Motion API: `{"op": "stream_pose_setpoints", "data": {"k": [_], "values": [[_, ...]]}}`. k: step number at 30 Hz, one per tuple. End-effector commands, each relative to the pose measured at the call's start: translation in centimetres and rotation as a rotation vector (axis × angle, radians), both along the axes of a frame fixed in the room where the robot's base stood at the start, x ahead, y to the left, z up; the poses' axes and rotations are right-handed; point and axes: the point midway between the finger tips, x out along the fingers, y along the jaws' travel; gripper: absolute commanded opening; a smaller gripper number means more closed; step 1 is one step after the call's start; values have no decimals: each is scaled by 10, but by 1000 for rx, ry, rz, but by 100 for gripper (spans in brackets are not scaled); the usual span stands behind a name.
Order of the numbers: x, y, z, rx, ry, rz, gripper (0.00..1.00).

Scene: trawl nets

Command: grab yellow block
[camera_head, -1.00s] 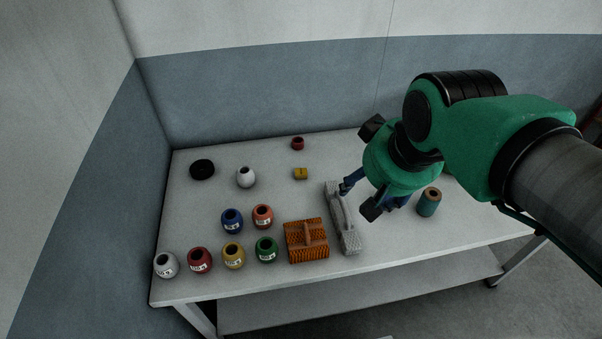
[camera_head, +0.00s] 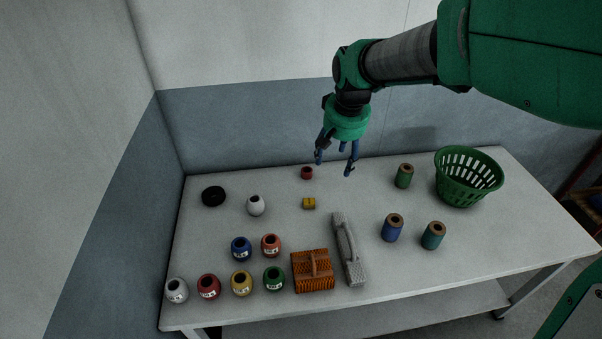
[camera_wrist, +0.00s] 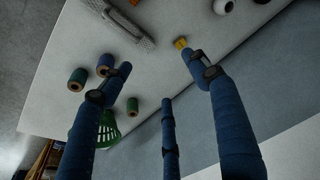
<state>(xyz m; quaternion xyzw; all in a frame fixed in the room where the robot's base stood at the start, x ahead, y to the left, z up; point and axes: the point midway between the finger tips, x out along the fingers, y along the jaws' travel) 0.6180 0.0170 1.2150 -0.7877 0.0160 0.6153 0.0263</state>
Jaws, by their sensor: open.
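A small yellow block (camera_head: 309,203) lies on the table in the head view, left of the grey trowel-like tool's top end and in front of a small dark red piece. In the wrist view the yellow block (camera_wrist: 181,43) shows near the tip of the right finger, which may partly cover it. My gripper (camera_head: 335,168) has blue fingers spread open and empty. It points down above the back part of the table, above and to the right of the block in the head view.
The white table (camera_head: 420,275) holds several labelled floats at the front left. An orange brush (camera_head: 312,271) and a grey handled tool (camera_head: 348,248) lie in the middle. Several twine spools and a green basket (camera_head: 467,177) stand to the right. The wall rises behind.

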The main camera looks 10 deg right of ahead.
Motion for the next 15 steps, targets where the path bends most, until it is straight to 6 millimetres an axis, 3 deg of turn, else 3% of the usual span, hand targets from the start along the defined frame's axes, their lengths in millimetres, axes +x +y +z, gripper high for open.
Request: {"op": "stream_pose_setpoints", "data": {"k": [3,15], "values": [[29,3,-14,1,28,-6,61],[113,13,-84,3,112,-25,61]]}}
